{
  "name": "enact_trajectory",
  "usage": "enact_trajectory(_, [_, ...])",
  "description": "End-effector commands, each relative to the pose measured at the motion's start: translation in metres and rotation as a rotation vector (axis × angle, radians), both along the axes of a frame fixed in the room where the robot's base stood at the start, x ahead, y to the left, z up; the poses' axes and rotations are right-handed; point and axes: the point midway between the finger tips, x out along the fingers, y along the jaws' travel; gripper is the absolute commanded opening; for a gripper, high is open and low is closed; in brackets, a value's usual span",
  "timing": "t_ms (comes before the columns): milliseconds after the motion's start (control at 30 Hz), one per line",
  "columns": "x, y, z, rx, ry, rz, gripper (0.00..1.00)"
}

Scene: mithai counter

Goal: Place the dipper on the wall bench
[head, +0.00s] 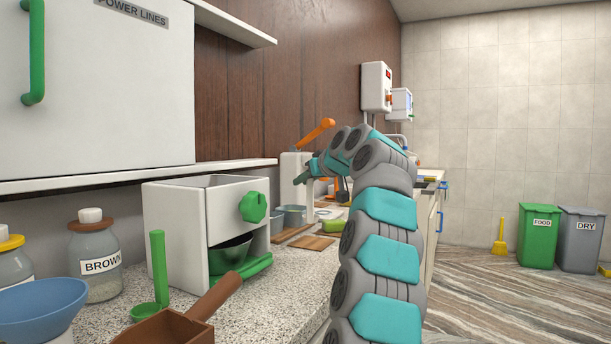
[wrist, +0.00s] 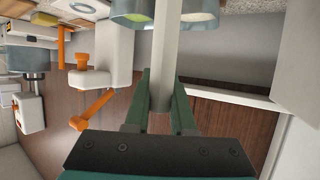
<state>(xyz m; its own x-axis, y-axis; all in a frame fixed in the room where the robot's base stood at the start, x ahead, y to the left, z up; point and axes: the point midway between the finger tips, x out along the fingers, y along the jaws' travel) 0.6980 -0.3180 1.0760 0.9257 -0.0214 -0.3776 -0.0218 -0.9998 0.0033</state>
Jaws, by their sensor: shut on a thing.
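My gripper (wrist: 162,80) shows in the wrist view with its dark green fingers closed around a pale grey, straight rod, the handle of the dipper (wrist: 166,45). The rod runs up out of the top of that view, so its far end is hidden. In the head view my gripper (head: 308,173) is above the stone counter (head: 110,318), near the white machine with the orange lever (head: 297,165); the dipper cannot be made out clearly there. I cannot tell which surface is the wall bench.
Two tubs (head: 291,215) and wooden boards (head: 311,243) sit below my gripper. A white open-topped box with a green knob (head: 175,222), a green ladle (head: 157,262), a brown scoop (head: 172,330), a jar (head: 94,255) and a blue bowl (head: 40,306) crowd the near counter.

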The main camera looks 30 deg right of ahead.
Motion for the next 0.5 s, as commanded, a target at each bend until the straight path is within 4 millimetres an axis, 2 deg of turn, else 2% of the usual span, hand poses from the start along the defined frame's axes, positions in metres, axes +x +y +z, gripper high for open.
enact_trajectory(33, [0.001,0.004,-0.005,0.005,0.004,0.010,0.00])
enact_trajectory(500, [0.000,0.002,-0.029,0.004,0.005,0.007,0.00])
